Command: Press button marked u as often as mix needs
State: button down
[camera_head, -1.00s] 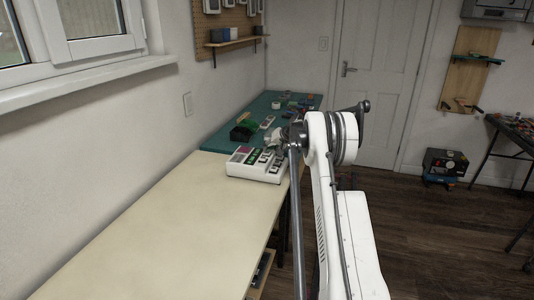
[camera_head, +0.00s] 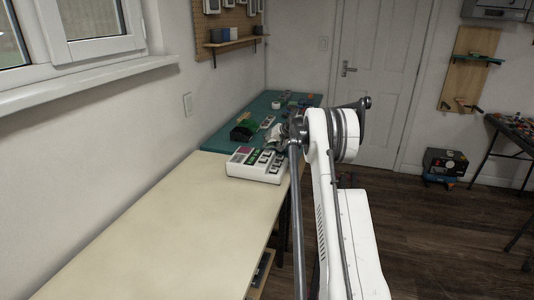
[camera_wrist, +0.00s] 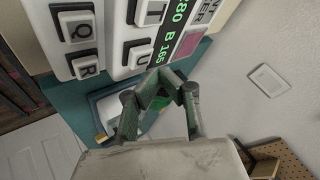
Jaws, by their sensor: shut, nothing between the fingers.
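The white button box (camera_head: 252,171) stands on the bench in the head view. The wrist view shows its panel (camera_wrist: 112,25) close up, tilted, with dark-framed white buttons. The button marked U (camera_wrist: 140,56) is beside the fingertips, and buttons Q (camera_wrist: 79,30) and R (camera_wrist: 86,67) are farther left. A green-lit display (camera_wrist: 170,32) reads partly "80 B 165", next to a pinkish square (camera_wrist: 190,43). My gripper (camera_wrist: 158,80) is shut and empty, its tips close to the U button's edge; I cannot tell whether they touch. In the head view, my arm partly hides the gripper.
A green mat (camera_head: 222,138) behind the box holds a dark green object (camera_head: 244,130) and several small items. The cream bench top (camera_head: 170,225) in front is clear. A wall with a window stands left of the bench.

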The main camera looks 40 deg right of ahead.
aim_at(267, 152)
jog(key=shift+r+p, duration=0.75)
jog(key=shift+r, duration=1.6)
